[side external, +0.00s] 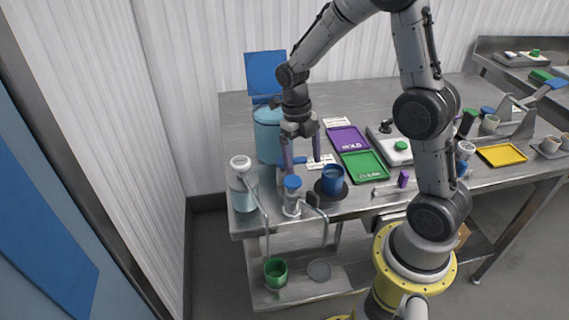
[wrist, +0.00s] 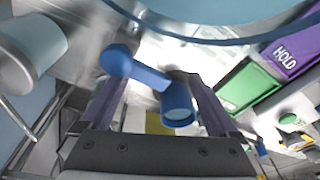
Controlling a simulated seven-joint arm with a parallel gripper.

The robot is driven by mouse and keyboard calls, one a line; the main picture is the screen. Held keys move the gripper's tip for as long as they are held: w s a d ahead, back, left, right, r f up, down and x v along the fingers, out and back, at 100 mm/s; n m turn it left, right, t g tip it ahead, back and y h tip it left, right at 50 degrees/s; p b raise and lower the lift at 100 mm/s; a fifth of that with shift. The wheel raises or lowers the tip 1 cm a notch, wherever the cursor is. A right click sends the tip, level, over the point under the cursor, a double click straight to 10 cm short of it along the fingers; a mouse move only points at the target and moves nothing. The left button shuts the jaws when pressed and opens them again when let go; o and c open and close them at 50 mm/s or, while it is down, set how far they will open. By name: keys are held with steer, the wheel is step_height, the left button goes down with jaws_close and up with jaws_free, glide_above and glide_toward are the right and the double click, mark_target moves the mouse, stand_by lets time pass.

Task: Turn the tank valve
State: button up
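The blue tank (side external: 267,145) stands at the back left of the steel table, with its blue lid (side external: 265,72) raised. Its blue valve lever (side external: 293,160) shows low at the tank's right side, partly hidden by a finger. In the wrist view the valve lever (wrist: 148,74) has a round knob at its left end and a short cylinder at its right. My gripper (side external: 302,165) points down over the valve with its fingers apart. In the wrist view my gripper (wrist: 156,88) has a finger on each side of the lever's cylinder. I cannot tell whether either finger touches it.
A blue-topped dispenser (side external: 292,198) and a blue cup (side external: 333,180) stand in front of my gripper. A white-topped canister (side external: 243,190) is at the left edge. Purple HOLD (side external: 347,139) and green (side external: 365,167) trays lie to the right. A green cup (side external: 276,272) sits on the lower shelf.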

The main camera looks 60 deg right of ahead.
steer(key=shift+o, duration=0.2)
steer(key=shift+w+d, duration=0.2)
steer(key=shift+w, duration=0.4)
step_height(320, 180, up, 8)
steer(key=w, duration=0.1)
steer(key=shift+w+f, duration=0.1)
